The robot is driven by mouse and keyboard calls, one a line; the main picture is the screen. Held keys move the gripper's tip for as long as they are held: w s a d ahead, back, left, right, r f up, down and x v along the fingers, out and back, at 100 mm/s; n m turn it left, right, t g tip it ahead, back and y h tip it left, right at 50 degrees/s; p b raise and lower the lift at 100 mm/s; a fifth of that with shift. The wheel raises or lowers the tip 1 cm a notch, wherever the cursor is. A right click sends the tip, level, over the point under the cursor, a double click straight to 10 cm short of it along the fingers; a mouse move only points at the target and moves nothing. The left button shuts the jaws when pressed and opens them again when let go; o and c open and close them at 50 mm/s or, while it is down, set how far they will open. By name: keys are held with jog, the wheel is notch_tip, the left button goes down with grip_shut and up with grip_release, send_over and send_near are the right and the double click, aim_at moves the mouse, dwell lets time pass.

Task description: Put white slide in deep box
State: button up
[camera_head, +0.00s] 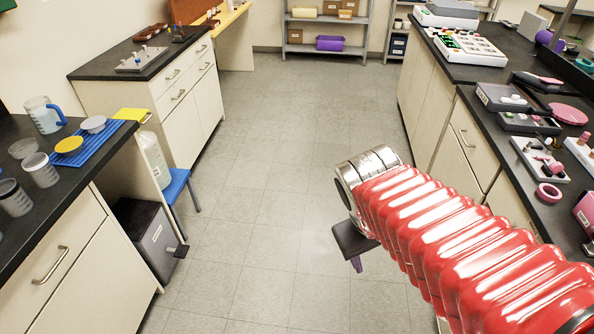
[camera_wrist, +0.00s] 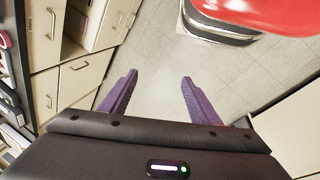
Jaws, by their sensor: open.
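My gripper shows in the wrist view (camera_wrist: 159,80) with its two purple fingers apart and nothing between them, over bare floor. In the head view my gripper (camera_head: 357,264) hangs in the aisle below my red arm, clear of both counters, with only one purple finger showing. I cannot pick out a white slide for certain in either view. I cannot tell which container is the deep box. A dark open case (camera_head: 502,97) with small white pieces on it sits on the right counter, apart from my gripper.
The right counter (camera_head: 466,90) carries trays, a pink ring (camera_head: 548,193) and a white sorter tray (camera_head: 468,47). The left counter holds a blue rack (camera_head: 95,143), cups and a jug (camera_head: 45,114). A dark bin (camera_head: 146,236) and blue stool (camera_head: 177,186) stand left. The middle aisle is clear.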

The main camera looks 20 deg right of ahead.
jog(key=w+a+r+t+y, duration=0.2)
jog(key=a+r, duration=0.4)
jog(key=a, duration=0.4)
jog(key=shift+w+r+t+y, duration=0.35)
jog(key=shift+t+y, duration=0.35)
jog(key=shift+t, duration=0.5)
jog(key=shift+s+d, duration=0.1)
